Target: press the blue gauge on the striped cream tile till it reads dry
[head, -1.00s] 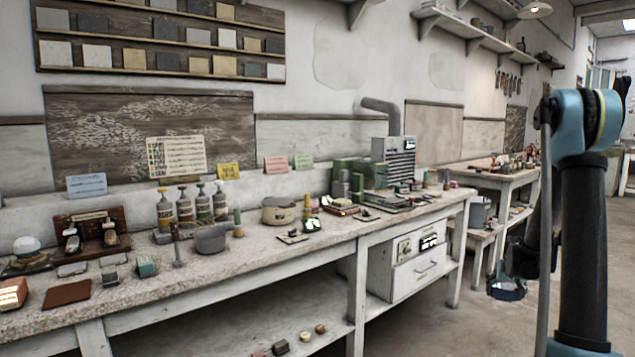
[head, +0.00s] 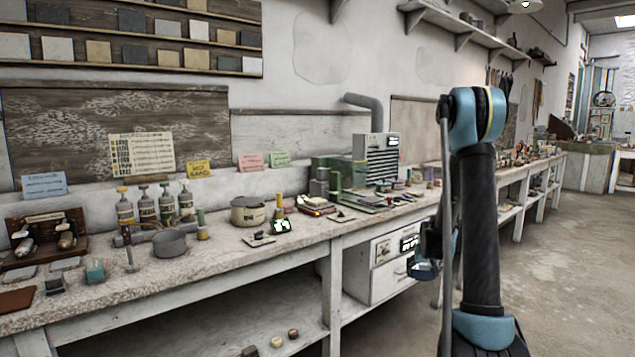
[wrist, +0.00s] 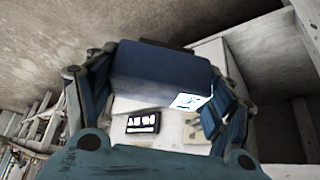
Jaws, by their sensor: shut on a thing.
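My gripper (wrist: 155,95) is shut on the blue gauge (wrist: 160,75), a dark blue block held between both fingers in the wrist view. A small lit white display (wrist: 190,101) shows on its lower right corner; its reading is too small to tell. In the head view my gripper (head: 424,268) hangs in front of the bench, below the top, near the white drawer cabinet, and looks small and partly hidden by my arm. I cannot pick out a striped cream tile in either view.
A long bench (head: 110,305) carries bottles, a grey pan (head: 170,243), a round pot (head: 248,211) and a green machine (head: 340,178). A white cabinet (head: 385,285) with a dark display sits under it. Sample tiles line the wall shelves. Open floor (head: 570,270) lies right.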

